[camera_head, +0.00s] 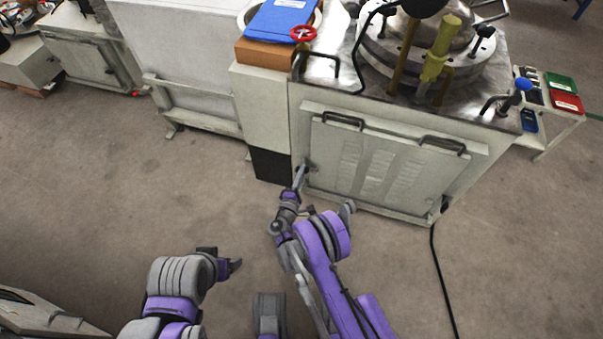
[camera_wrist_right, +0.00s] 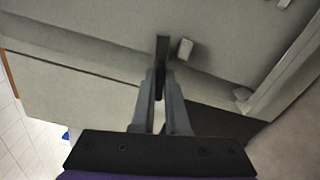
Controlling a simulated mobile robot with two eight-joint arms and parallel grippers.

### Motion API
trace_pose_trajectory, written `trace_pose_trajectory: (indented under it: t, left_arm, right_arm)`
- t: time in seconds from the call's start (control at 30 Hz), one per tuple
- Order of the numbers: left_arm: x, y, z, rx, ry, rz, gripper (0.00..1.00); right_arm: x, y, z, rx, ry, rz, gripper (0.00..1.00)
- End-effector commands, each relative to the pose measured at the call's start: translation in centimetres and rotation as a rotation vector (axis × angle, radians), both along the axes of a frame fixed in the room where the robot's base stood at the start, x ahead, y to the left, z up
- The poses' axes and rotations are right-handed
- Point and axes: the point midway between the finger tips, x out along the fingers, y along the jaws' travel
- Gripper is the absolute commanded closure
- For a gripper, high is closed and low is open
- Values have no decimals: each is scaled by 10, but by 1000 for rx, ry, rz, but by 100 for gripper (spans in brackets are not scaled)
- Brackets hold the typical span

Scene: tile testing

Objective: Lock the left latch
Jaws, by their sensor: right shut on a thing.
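A pale cabinet has a front panel (camera_head: 375,165). The left latch (camera_head: 308,167) is a small dark part at the panel's lower left side. My right gripper (camera_head: 300,180) is at that latch and mostly covers it. In the right wrist view my right gripper (camera_wrist_right: 163,85) is shut on a narrow dark piece, the left latch (camera_wrist_right: 162,50), which stands upright in the picture. A small pale block (camera_wrist_right: 184,49) is just right of it. My left gripper (camera_head: 234,265) is low over the floor, away from the cabinet; its jaws cannot be made out.
The panel has two dark handles (camera_head: 343,120) (camera_head: 443,145) near its top. A dark block (camera_head: 270,166) stands on the floor left of the cabinet. A black cable (camera_head: 440,270) runs across the floor at right. The floor between is clear.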

Motion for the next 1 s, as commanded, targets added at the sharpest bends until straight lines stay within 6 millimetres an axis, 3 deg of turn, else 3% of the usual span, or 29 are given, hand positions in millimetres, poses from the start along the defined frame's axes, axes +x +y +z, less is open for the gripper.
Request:
trace_pose_trajectory:
  t: [0.4,1.0]
  left_arm:
    - [0,0,0,0,0,0,25]
    - [0,0,0,0,0,0,25]
  right_arm:
    - [0,0,-2,200,-64,0,100]
    - [-1,0,-3,235,-75,0,100]
